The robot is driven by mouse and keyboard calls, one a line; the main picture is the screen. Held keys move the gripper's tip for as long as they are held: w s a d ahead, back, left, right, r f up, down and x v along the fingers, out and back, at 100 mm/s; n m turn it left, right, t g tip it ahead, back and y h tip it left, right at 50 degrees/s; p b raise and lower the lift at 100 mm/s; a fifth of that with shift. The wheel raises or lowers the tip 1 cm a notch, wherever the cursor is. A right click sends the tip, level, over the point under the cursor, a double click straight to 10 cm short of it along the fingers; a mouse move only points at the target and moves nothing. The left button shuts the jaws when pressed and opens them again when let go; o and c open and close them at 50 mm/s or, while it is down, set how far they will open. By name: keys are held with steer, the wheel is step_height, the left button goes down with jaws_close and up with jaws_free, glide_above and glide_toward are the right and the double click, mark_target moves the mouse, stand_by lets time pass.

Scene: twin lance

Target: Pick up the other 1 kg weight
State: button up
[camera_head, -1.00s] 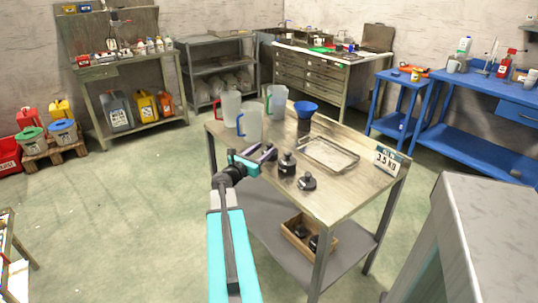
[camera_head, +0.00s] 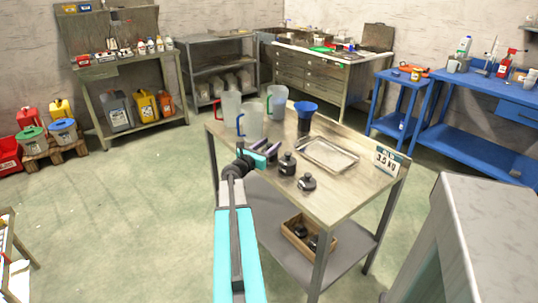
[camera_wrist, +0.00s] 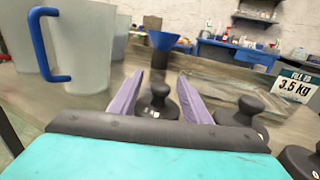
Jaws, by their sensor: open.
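My gripper (camera_head: 271,147) is open at the left edge of the metal table (camera_head: 335,183), with its purple fingers reaching over the top. In the wrist view, a dark knobbed weight (camera_wrist: 157,103) shows between the fingers (camera_wrist: 160,77); I cannot tell whether they are around it or still short of it. A second dark weight (camera_wrist: 241,115) stands just right of the right finger, and a third (camera_wrist: 300,160) is cut off at the lower right. Two dark weights (camera_head: 287,163) (camera_head: 307,183) stand upright in the head view. I cannot read their markings.
Clear jugs (camera_head: 251,122) stand left of the fingers; the blue-handled one (camera_wrist: 80,45) is close. A blue funnel (camera_head: 306,110), a metal tray (camera_head: 328,154) and a "3.5 kg" sign (camera_wrist: 296,84) are also on the table. A wooden box (camera_head: 309,238) with dark items sits on the lower shelf.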

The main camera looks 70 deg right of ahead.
steer(key=shift+c, duration=0.2)
stand_by(0.3)
jaws_close()
steer(key=shift+r, duration=0.1)
stand_by(1.2)
